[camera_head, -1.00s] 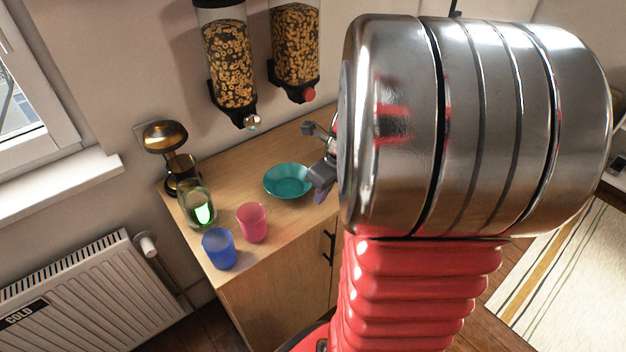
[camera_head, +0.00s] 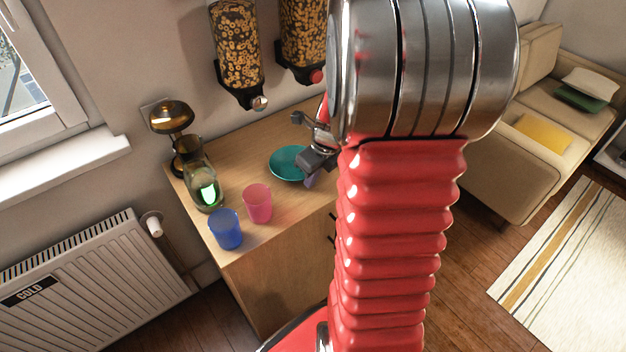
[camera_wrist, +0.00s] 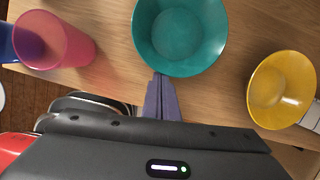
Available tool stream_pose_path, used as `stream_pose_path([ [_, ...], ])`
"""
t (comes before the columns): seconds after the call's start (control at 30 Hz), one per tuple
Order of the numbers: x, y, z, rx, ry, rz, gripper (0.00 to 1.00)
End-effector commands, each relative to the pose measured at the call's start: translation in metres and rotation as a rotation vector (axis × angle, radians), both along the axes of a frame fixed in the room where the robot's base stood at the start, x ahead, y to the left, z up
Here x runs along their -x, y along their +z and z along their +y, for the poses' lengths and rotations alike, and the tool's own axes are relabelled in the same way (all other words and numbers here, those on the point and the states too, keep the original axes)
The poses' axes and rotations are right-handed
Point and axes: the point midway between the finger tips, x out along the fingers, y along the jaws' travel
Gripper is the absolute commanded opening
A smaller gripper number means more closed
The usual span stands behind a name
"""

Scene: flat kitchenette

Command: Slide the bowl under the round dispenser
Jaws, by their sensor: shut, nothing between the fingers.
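A teal bowl (camera_head: 286,164) sits on the wooden counter; it also shows at the top of the wrist view (camera_wrist: 180,35). My gripper (camera_head: 310,180) is at the bowl's right side in the head view and hides part of its rim. In the wrist view its purple fingers (camera_wrist: 160,88) are shut and empty, with the tips close to the teal bowl's near rim; I cannot tell if they touch. Two wall dispensers hang behind: one with ring-shaped cereal and a silver knob (camera_head: 238,50), one with a red knob (camera_head: 303,40), partly hidden by my arm.
A yellow bowl (camera_wrist: 281,90) stands right of the teal bowl in the wrist view. A pink cup (camera_head: 258,203), a blue cup (camera_head: 226,230) and a glass jar with a green glow (camera_head: 207,190) stand at the counter's left. The counter below the silver-knob dispenser looks clear.

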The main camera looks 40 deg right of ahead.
Motion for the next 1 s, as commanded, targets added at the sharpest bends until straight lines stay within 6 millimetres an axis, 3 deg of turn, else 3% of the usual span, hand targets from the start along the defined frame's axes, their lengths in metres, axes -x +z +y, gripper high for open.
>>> stream_pose_path([
  [0.27,-0.008,0.0,0.001,-0.001,0.001,0.0,0.0],
  [0.7,-0.083,0.0,0.007,0.001,0.002,0.0,0.0],
  [1.0,-0.124,0.0,0.012,0.001,0.002,0.0,0.0],
])
